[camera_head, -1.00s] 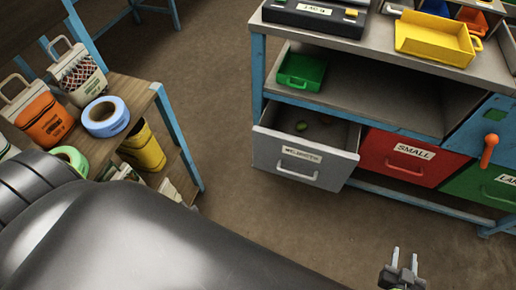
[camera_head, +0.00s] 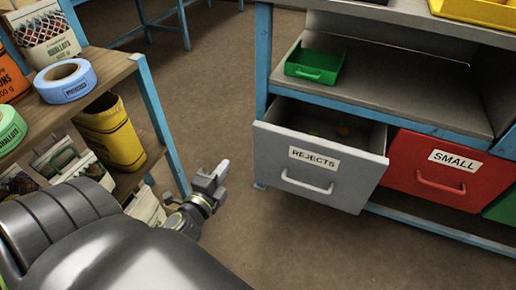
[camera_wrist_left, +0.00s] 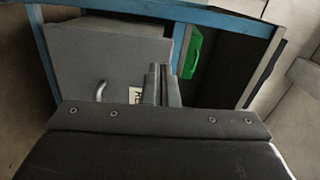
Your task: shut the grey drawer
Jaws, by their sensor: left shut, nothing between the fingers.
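The grey drawer (camera_head: 295,178), labelled REJECTS, is pulled open from the blue-framed bench in the head view. A small green thing and an orange one show dimly inside it. Its bar handle (camera_head: 307,186) is on the front face. My left gripper (camera_head: 222,168) is shut and empty, left of the drawer front and apart from it in the head view. In the left wrist view the shut fingers (camera_wrist_left: 163,72) overlap the view of the grey drawer front (camera_wrist_left: 90,55), with its handle (camera_wrist_left: 99,90) left of them; contact cannot be told. My right gripper is not in view.
A shut red drawer (camera_head: 425,185) labelled SMALL is right of the grey one. A green tray (camera_head: 314,66) sits on the shelf above. A wooden shelf unit (camera_head: 115,75) with a tape roll (camera_head: 66,80) and a yellow sack (camera_head: 112,132) stands left. Floor (camera_head: 240,225) between is clear.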

